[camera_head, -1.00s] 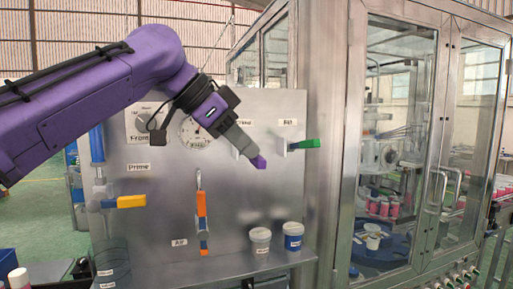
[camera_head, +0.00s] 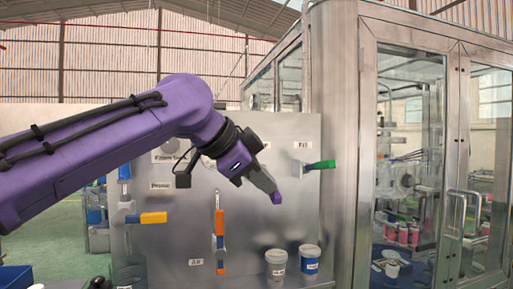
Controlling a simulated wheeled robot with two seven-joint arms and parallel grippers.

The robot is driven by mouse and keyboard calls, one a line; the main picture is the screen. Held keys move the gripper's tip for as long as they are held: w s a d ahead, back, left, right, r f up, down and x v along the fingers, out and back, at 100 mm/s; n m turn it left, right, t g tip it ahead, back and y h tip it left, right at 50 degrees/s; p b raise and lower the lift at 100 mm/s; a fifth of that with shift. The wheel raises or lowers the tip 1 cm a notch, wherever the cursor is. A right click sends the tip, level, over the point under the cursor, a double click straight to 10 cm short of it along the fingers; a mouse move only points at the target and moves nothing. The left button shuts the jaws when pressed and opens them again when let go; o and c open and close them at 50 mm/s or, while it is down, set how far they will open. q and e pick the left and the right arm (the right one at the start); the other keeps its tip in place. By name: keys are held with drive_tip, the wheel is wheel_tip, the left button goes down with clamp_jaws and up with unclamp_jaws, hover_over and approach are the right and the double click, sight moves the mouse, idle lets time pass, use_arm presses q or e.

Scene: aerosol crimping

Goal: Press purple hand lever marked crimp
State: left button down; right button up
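The purple end of the hand lever (camera_head: 276,198) shows just beyond my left gripper's tip in the head view. It points down to the right. The rest of the lever is hidden behind the gripper, and its label is mostly covered. My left gripper (camera_head: 265,183) reaches in from the left across the steel panel (camera_head: 285,220), with its grey fingers against or directly in front of the lever. Contact and finger gap cannot be made out. My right gripper is out of view.
A green lever (camera_head: 320,165) is to the right, a yellow lever (camera_head: 152,217) to the left, and an orange-blue lever (camera_head: 219,222) below. A glass-doored cabinet (camera_head: 410,150) stands at right.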

use_arm(q)
drive_tip(key=shift+f, duration=0.1)
drive_tip(key=s+a+r+p, duration=0.4)
drive_tip(key=s+a+r, duration=0.1)
drive_tip(key=r, duration=0.5)
drive_tip(key=shift+s+a+r, duration=0.25)
drive_tip(key=shift+s+a, duration=0.15)
drive_tip(key=shift+a, duration=0.05)
